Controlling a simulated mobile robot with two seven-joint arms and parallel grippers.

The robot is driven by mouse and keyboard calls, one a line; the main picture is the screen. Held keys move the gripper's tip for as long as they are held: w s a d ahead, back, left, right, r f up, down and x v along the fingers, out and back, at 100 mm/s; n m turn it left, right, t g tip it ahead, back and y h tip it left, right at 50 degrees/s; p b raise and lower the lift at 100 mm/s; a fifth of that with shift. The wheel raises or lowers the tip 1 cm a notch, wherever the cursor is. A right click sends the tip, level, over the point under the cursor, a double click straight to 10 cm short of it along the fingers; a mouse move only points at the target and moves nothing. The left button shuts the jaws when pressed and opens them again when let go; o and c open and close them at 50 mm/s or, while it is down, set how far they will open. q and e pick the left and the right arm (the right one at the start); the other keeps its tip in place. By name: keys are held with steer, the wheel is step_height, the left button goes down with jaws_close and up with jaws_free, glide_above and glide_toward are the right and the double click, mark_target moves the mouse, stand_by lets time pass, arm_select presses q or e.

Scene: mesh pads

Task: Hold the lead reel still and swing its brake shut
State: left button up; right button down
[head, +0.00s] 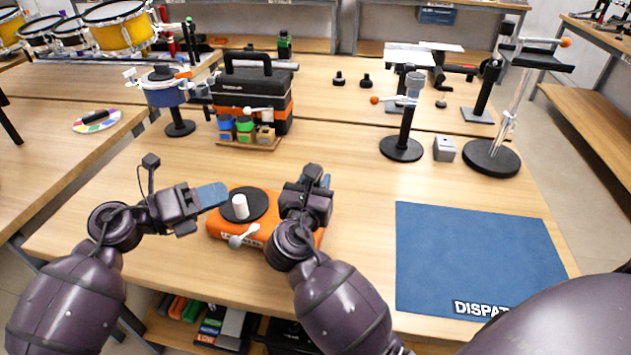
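The lead reel (262,209) has an orange base, a black disc on top and an upright white knob (240,206). A pale brake lever (245,236) with a round end sticks out at the base's front. My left gripper (212,195) is at the reel's left, its blue finger pad close to the disc's edge; I cannot tell whether it touches or how far the fingers are apart. My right gripper (318,176) is over the reel's right side, its blue tips pointing away from me. The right arm hides the base's right part, and its finger gap is unclear.
A blue mat (470,255) marked DISPAT lies to the right, empty. A black and orange toolbox (252,95) and a rack of coloured pots (248,138) stand behind the reel. Black-based stands (401,148) are at the back right. The table between is clear.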

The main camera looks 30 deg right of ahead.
arm_select(q)
steer(key=s+d+r+m+g+y, duration=0.2)
steer(key=d+m+g+y, duration=0.15)
steer(key=d+m, duration=0.3)
steer(key=f+m+y, duration=0.2)
steer(key=m+y, duration=0.1)
steer(key=w+a+f+m+t+y, duration=0.1)
steer(key=f+m+y, duration=0.1)
steer(key=m+y, duration=0.1)
steer(key=w+a+f+m+t+y, duration=0.1)
steer(key=f+m+y, duration=0.1)
steer(key=m+y, duration=0.1)
steer(key=shift+t+y, duration=0.25)
steer(key=shift+y, duration=0.1)
steer(key=shift+w+a+f+m+t+y, duration=0.1)
steer(key=shift+w+a+f+m+y, duration=0.1)
steer(key=shift+a+f+m+y, duration=0.7)
steer(key=shift+w+a+f+m+t+y, duration=0.15)
steer(key=shift+a+f+m+y, duration=0.6)
steer(key=shift+f, duration=0.9)
steer(key=shift+w+a+f+m+t+y, duration=0.15)
steer(key=shift+a+f+m+y, duration=0.35)
steer(key=shift+a+f, duration=0.7)
jaws_close()
steer(key=shift+d, duration=0.1)
